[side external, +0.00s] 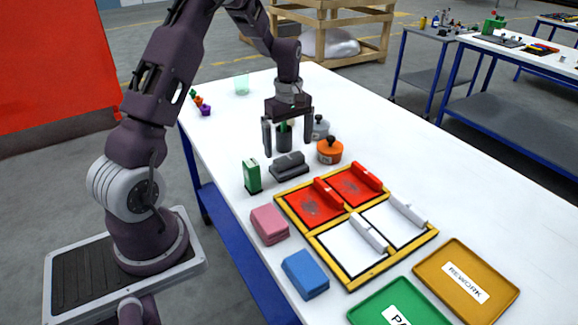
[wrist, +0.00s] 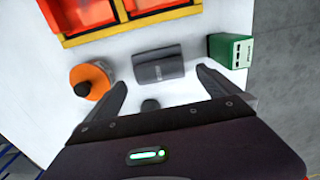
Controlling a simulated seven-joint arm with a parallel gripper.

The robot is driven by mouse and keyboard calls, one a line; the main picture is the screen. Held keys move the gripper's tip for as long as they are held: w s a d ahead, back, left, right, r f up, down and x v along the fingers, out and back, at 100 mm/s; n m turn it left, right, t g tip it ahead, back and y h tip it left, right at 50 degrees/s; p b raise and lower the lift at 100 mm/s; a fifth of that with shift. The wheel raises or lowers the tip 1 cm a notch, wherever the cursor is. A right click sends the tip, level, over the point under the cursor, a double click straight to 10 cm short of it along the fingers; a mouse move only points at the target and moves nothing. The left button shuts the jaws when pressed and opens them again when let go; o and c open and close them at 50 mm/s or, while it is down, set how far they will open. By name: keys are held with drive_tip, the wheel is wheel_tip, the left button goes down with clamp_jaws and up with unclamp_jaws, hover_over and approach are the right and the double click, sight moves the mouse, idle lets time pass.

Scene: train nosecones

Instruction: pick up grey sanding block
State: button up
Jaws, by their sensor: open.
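The grey sanding block (side external: 289,166) lies on the white table, behind the yellow-framed panels. In the wrist view the dark grey block (wrist: 158,66) lies flat, ahead of and between my fingertips. My gripper (side external: 288,148) is open and points down, above the table and behind the block. In the wrist view its two fingers (wrist: 160,80) are spread wide with nothing held between them. The gripper does not appear to touch the block.
A green box (side external: 252,176) stands left of the block and an orange round container (side external: 330,151) stands right. A dark cup (side external: 284,138) and a grey pot (side external: 320,128) are behind. A yellow-framed tray (side external: 296,223), pink block (side external: 269,224) and blue block (side external: 305,274) lie in front.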

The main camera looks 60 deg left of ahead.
sight(289, 157)
wheel_tip(289, 157, down, 6)
drive_tip(key=shift+w+f, duration=0.1)
drive_tip(key=c, duration=1.2)
wheel_tip(289, 157, up, 10)
drive_tip(key=shift+r, duration=0.1)
